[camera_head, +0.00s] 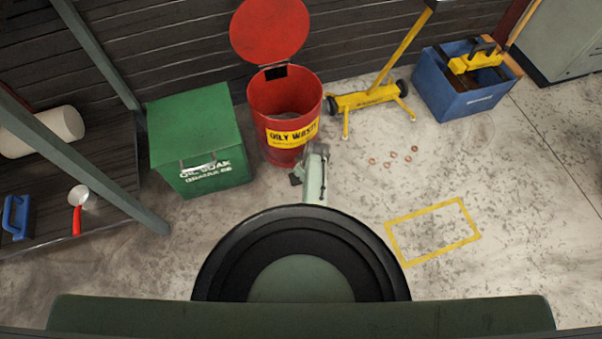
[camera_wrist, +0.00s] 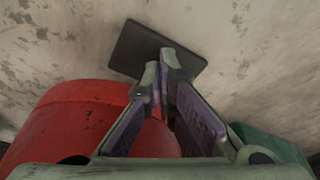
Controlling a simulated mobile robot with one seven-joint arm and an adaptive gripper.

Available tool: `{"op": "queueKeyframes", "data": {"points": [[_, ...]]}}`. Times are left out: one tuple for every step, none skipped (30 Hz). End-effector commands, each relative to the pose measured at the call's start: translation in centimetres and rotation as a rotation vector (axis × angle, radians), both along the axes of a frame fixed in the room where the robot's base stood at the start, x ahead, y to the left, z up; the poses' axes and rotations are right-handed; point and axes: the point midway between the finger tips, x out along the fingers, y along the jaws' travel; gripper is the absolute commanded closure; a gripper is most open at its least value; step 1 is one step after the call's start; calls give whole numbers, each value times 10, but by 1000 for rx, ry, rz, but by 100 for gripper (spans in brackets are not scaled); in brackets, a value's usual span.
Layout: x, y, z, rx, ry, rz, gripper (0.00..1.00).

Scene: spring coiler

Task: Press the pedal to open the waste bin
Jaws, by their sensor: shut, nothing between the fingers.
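The red waste bin (camera_head: 286,106) with its yellow "OILY WASTE" label stands ahead of me. Its round red lid (camera_head: 270,30) is raised, so the bin's mouth is open. The black pedal (camera_head: 295,180) shows at the foot of the bin beside my arm. In the wrist view, the pedal (camera_wrist: 138,48) is a dark flat plate, with the red bin (camera_wrist: 75,125) below it in the picture. My gripper (camera_wrist: 168,62) is shut and empty, its fingertips overlapping the pedal. Contact looks likely, but the fingers hide the exact spot.
A green "OIL SOAK" box (camera_head: 195,140) stands close left of the bin. A yellow wheeled stand (camera_head: 368,98) and a blue crate (camera_head: 465,92) are to the right. Small copper-coloured rings (camera_head: 390,157) lie on the floor. A yellow floor outline (camera_head: 432,230) marks clear floor at right.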

Motion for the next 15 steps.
{"op": "queueKeyframes", "data": {"points": [[-1, 0, -1, 0, 3, 0, 100], [-1, 0, 0, 0, 3, 0, 100], [-1, 0, 1, 0, 3, 0, 100], [-2, 0, 2, 0, 3, 0, 100], [-2, 0, 4, 0, 3, 0, 100], [-3, -1, 6, 0, 3, 0, 100], [-3, -1, 8, 0, 3, 0, 100], [-4, -1, 11, 0, 3, 0, 100], [-5, -1, 14, 0, 3, 0, 100], [-5, -1, 16, 0, 3, 0, 100], [-6, -2, 18, 0, 3, 0, 100], [-7, -2, 22, 1, 2, 0, 100], [-7, -2, 24, 1, 2, 0, 100], [-8, -2, 26, 0, 2, -1, 100], [-8, -3, 29, 0, 2, -1, 100]]}}
